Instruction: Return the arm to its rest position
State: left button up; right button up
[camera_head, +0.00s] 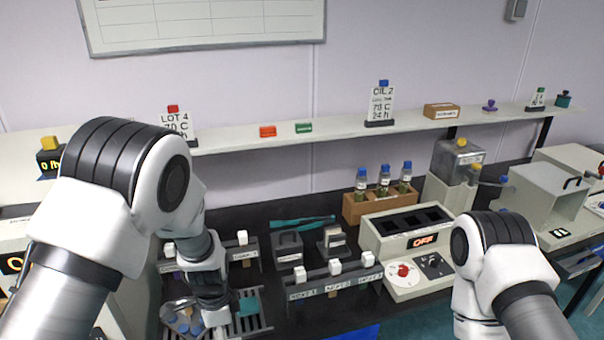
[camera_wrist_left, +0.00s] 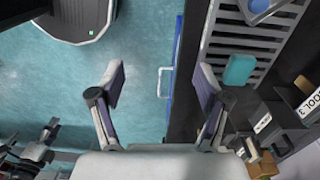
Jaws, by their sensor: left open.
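My left arm (camera_head: 130,190) reaches in from the left in the head view, its wrist bent down over the front of the dark bench. The left gripper (camera_wrist_left: 160,82) shows in the left wrist view with its two fingers spread apart and nothing between them. Below the gap are the teal floor and a blue bench front with a pale handle (camera_wrist_left: 165,84). In the head view the fingers are mostly hidden behind the wrist. My right arm (camera_head: 495,265) shows at the lower right; its gripper is out of view.
A slatted grey rack (camera_head: 262,325) with a teal block (camera_head: 249,304) lies close to my left wrist. Labelled holders with white knobs (camera_head: 335,267), a wooden bottle box (camera_head: 353,209) and a machine reading OFF (camera_head: 376,240) stand rightward. A long shelf (camera_head: 350,131) runs behind.

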pick_arm(q)
jog(key=s+a+f+n+b, duration=0.2)
jog(key=s+a+f+n, duration=0.2)
jog(key=s+f+n, duration=0.3)
jog(key=s+a+f+n+b, duration=0.3)
jog(key=s+f+n, duration=0.5)
jog(key=s, duration=1)
notch_tip(320, 180, down, 4)
jog(key=shift+a+f, duration=0.15)
jog(key=shift+a, duration=0.35)
pick_arm(e)
jog(key=f, duration=0.5)
jog(key=shift+w+f, duration=0.3)
jog(key=shift+f, duration=0.1)
